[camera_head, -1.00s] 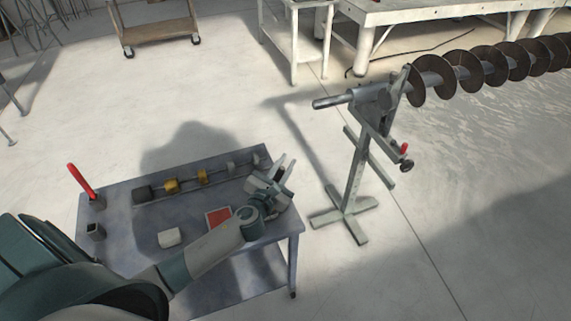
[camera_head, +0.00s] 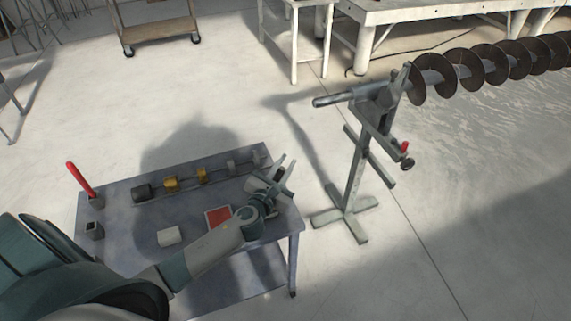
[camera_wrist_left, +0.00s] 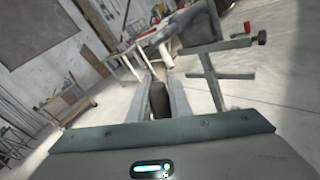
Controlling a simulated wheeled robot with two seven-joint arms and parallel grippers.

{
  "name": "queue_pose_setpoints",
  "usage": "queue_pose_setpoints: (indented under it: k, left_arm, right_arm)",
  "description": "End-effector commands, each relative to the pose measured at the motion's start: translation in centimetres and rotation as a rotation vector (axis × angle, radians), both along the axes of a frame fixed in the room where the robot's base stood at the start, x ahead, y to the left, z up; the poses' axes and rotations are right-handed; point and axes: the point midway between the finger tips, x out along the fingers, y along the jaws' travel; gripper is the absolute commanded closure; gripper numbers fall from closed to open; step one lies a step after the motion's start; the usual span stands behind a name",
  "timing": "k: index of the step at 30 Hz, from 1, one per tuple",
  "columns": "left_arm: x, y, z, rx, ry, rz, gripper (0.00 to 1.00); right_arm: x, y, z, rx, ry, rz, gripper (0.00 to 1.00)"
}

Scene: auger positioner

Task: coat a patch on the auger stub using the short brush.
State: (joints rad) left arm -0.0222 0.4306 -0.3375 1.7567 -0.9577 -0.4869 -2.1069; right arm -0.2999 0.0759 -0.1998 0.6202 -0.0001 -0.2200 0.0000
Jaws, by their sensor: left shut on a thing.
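The auger stub (camera_head: 333,99) is a bare grey shaft end that sticks out left from the stand, with the dark auger flights (camera_head: 432,79) to its right. My left gripper (camera_head: 284,174) is over the right end of the work table, left of and below the stub and apart from it. It is shut on a short dark brown cylinder, likely the short brush (camera_wrist_left: 158,100), which shows between the fingers in the left wrist view. Its bristles cannot be made out. In that view the stub (camera_wrist_left: 160,39) is ahead of the fingers. My right gripper is out of view.
The grey table (camera_head: 130,215) holds a rail with black, yellow and grey pieces (camera_head: 171,184), a red-handled tool (camera_head: 80,180) in a holder, a dark cup (camera_head: 94,231), a white block (camera_head: 170,236) and a red pad (camera_head: 219,217). The stand (camera_head: 355,185) has splayed feet. Open floor separates them.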

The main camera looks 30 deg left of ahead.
Motion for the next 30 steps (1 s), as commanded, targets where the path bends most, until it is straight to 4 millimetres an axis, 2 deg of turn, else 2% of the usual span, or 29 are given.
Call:
queue_pose_setpoints:
  k: [30]
  left_arm:
    - [-0.02, 0.02, -0.39, 0.0, 0.001, 0.0, 1.0]
  right_arm:
    - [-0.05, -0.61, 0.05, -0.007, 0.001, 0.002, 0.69]
